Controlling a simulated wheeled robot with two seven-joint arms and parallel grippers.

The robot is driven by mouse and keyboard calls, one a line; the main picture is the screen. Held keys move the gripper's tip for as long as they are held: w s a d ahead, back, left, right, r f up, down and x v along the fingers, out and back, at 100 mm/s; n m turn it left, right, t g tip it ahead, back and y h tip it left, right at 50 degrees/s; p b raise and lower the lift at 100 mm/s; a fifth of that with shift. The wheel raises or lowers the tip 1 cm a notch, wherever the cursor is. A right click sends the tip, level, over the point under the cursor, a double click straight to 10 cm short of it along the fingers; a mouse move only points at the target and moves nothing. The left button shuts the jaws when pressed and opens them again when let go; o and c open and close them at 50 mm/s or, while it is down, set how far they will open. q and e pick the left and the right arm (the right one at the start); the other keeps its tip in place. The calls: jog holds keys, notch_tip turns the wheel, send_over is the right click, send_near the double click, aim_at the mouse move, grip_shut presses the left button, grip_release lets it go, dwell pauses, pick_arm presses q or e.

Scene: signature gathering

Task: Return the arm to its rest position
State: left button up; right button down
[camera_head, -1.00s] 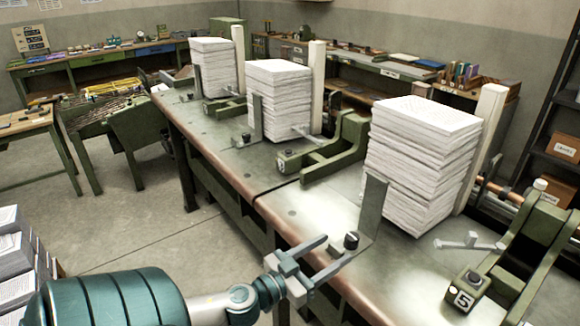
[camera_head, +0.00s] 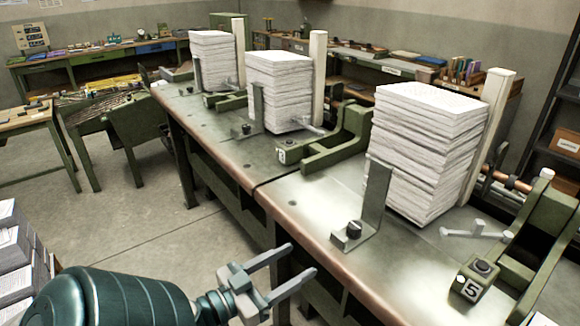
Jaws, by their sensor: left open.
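My left gripper (camera_head: 290,272) is in the head view at the bottom middle, on a teal arm that comes in from the lower left. Its two grey fingers are apart with nothing between them. It hangs in front of the workbench's near edge, clear of the stop bracket. A tall stack of white paper (camera_head: 425,150) stands on the workbench (camera_head: 290,190) to the right, behind the upright metal stop bracket (camera_head: 374,205). My right gripper does not show.
Two more paper stacks, a middle one (camera_head: 280,92) and a far one (camera_head: 210,60), stand along the bench. Other paper piles (camera_head: 12,255) are at lower left. Open floor (camera_head: 130,215) lies left of the bench.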

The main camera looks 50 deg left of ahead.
pick_arm(q)
jog(key=shift+s, duration=0.1)
dwell(0.6)
jog(key=a+f+n+g+y, duration=0.1)
jog(key=a+f+g, duration=0.15)
jog(key=f, duration=1.05)
jog(key=a+f+g+y, duration=0.2)
jog(key=a+f, duration=0.1)
jog(key=f, duration=1.1)
jog(key=s+d+f+g, duration=0.2)
jog(key=s+f, duration=0.1)
jog(key=f, duration=0.7)
jog(key=s+d+f+g, duration=0.15)
jog(key=s+f, duration=0.25)
jog(key=f, duration=0.5)
jog(key=s+d+f+m+g+h, duration=0.1)
jog(key=s+d+f+g, duration=0.2)
jog(key=s+d+f, duration=0.5)
jog(key=s+d+f+m+g+h, duration=0.1)
jog(key=s+d+f+g, duration=0.2)
jog(key=s+d+f, duration=0.5)
notch_tip(320, 180, down, 6)
jog(key=shift+s+d+f+m+g, duration=0.15)
jog(key=shift+s+d+m+g, duration=0.25)
jog(key=shift+d, duration=0.2)
jog(key=shift+c, duration=0.3)
